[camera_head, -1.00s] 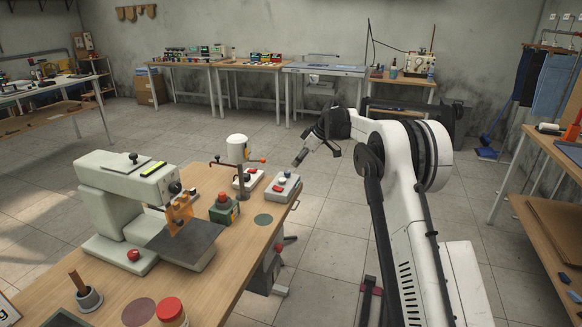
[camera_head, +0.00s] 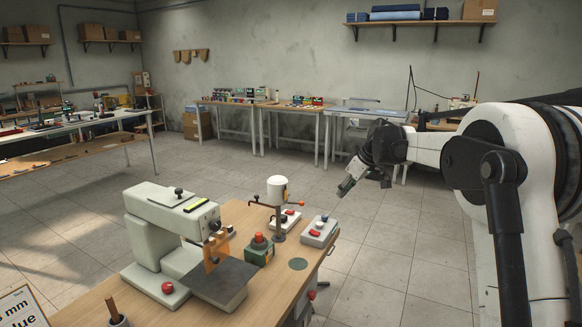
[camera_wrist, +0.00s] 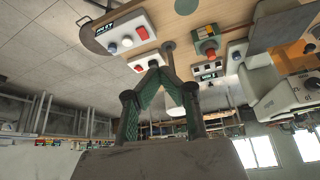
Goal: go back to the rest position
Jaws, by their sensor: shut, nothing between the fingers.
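My gripper (camera_head: 347,186) is at the end of my white and black arm, in the air beyond the right far corner of the wooden workbench (camera_head: 92,306). It holds nothing. In the wrist view its green-padded fingers (camera_wrist: 166,68) come together at the tips, against a picture turned upside down. The box also shows in the wrist view (camera_wrist: 118,30), apart from the fingers.
A pale press machine (camera_head: 165,222), a green box with a red button (camera_head: 259,250) and a post with a white cap and side levers (camera_head: 278,190) stand on the workbench. Tables line the back wall. Open tiled floor (camera_head: 385,245) lies right of the bench.

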